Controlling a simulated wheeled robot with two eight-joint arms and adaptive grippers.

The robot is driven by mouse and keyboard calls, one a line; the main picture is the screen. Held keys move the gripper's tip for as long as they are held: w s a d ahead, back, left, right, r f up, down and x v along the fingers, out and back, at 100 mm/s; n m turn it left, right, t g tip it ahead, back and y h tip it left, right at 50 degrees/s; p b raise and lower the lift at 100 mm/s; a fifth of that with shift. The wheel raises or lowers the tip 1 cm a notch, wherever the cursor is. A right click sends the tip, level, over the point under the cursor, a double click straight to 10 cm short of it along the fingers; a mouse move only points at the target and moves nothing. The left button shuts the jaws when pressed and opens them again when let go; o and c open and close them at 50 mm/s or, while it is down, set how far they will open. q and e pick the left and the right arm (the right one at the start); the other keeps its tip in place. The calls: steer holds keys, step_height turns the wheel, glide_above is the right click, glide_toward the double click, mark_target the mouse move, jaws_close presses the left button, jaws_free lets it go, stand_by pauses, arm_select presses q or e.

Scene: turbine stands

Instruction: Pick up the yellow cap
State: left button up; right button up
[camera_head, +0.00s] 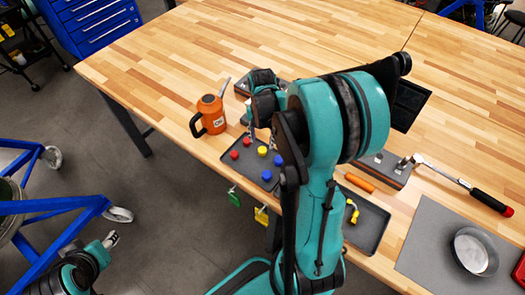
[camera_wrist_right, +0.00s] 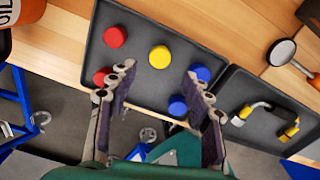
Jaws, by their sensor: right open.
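The yellow cap (camera_head: 262,151) lies on a dark grey tray (camera_head: 236,165), among red and blue caps. In the right wrist view the yellow cap (camera_wrist_right: 160,57) shows whole, ahead of and between the fingertips. My right gripper (camera_wrist_right: 160,77) is open and empty, with its fingers apart and the cap not between its pads. In the head view my right arm hides part of the tray. My left gripper (camera_head: 109,240) is low at the left, off the table, with its jaws too small to read.
Two red caps (camera_wrist_right: 115,37) and two blue caps (camera_wrist_right: 203,73) flank the yellow one. An orange oil can (camera_head: 211,113) stands left of the tray. A second tray (camera_head: 369,222) holds a yellow-ended part. The table's far left is clear.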

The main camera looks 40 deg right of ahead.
mark_target(262, 149)
step_height(262, 149, down, 6)
steer(key=shift+w+d+f+b, duration=0.15)
steer(key=shift+f+b, duration=0.05)
steer(key=shift+b, duration=0.75)
steer(key=c, duration=0.9)
